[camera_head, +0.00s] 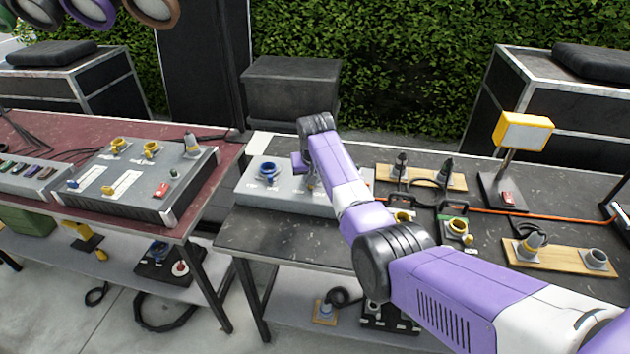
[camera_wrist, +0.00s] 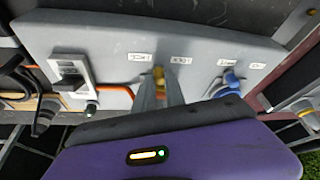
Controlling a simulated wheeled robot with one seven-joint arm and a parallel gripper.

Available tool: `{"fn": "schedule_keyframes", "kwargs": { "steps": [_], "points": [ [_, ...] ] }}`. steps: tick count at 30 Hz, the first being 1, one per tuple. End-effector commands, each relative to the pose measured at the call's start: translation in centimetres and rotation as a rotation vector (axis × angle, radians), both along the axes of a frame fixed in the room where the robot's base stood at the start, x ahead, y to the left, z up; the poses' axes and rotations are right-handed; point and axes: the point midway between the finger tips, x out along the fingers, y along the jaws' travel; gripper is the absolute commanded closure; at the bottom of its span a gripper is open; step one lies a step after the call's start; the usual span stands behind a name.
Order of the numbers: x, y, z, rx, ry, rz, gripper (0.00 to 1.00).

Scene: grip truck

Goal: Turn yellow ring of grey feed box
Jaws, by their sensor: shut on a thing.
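The grey feed box (camera_head: 290,203) lies on the dark table in the head view. It fills the upper part of the wrist view (camera_wrist: 205,42). The yellow ring (camera_wrist: 158,72) shows as a small yellow patch between my fingertips; my fingers hide most of it. My gripper (camera_wrist: 160,84) is shut on the ring at the box face. In the head view my gripper (camera_head: 311,184) is over the box, partly hidden by my arm, and the yellow ring cannot be made out there.
A blue ring connector (camera_head: 268,171) sits on the same box to the left, and to the right in the wrist view (camera_wrist: 226,83). A switch plate (camera_wrist: 72,72) is at the box's other end. Wooden boards with connectors (camera_head: 421,177) and an orange cable (camera_head: 480,211) lie to the right.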

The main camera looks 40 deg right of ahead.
Motion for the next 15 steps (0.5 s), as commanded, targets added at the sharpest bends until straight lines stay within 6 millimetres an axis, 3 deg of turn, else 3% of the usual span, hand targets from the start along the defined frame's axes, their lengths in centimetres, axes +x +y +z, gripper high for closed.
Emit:
{"fn": "schedule_keyframes", "kwargs": {
  "steps": [15],
  "points": [
    [2.0, 1.2, -0.4, 0.000, -0.003, -0.388, 1.00]
  ]
}}
